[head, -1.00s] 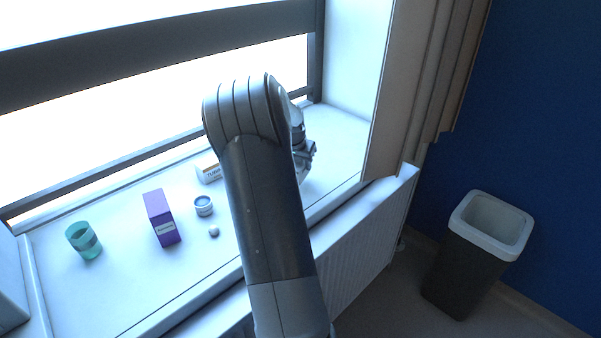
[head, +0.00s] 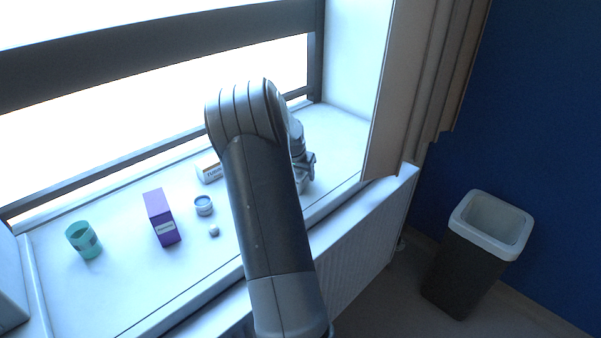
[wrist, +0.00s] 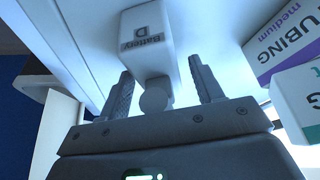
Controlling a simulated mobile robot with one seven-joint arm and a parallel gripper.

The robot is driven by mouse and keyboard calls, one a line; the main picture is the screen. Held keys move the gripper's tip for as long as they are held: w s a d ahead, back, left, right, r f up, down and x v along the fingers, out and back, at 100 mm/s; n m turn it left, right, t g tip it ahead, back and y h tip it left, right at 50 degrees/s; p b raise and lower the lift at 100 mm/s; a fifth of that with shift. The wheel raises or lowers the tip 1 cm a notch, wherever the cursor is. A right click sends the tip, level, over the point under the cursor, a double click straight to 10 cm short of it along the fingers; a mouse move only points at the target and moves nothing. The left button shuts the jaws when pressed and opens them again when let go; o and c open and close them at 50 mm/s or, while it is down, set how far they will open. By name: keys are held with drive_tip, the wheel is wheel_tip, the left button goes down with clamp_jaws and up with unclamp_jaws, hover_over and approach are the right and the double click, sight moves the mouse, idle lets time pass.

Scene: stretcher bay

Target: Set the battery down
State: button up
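The battery (wrist: 147,42), a pale block with a grey label reading "Battery D", is in the wrist view just past and between the fingertips of my gripper (wrist: 160,67). The fingers stand apart, with a visible gap on each side of the battery. A round pale knob shows between the fingers, at the battery's near end. In the head view my gripper (head: 307,165) is low over the right part of the white window sill (head: 342,140). The battery cannot be made out clearly there, behind my arm and gripper.
On the sill stand a teal cup (head: 83,240), a purple box (head: 161,218), a small round tin (head: 203,205), a small pale item (head: 214,231) and a tubing box (head: 209,172). A tubing box (wrist: 285,42) is close right in the wrist view. A bin (head: 468,250) stands on the floor.

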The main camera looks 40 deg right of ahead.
drive_tip(key=v, duration=1.2)
drive_tip(key=shift+a+r, duration=0.15)
drive_tip(key=s+a+r+n+t+y, duration=0.1)
drive_tip(key=s+a+r+n, duration=0.15)
drive_tip(key=a, duration=0.55)
drive_tip(key=s+a+r+n+t+y, duration=0.15)
drive_tip(key=a+r, duration=0.25)
drive_tip(key=a, duration=0.4)
drive_tip(key=s+a+r+n, duration=0.2)
drive_tip(key=s+a+r, duration=0.1)
drive_tip(key=a, duration=0.4)
drive_tip(key=s+a+n+t+y, duration=0.1)
drive_tip(key=s+a+n, duration=0.6)
drive_tip(key=s+a, duration=0.9)
drive_tip(key=shift+s+a+f+n, duration=0.3)
drive_tip(key=shift+s+a, duration=0.05)
drive_tip(key=shift+a, duration=0.3)
drive_tip(key=shift+t+y, duration=0.25)
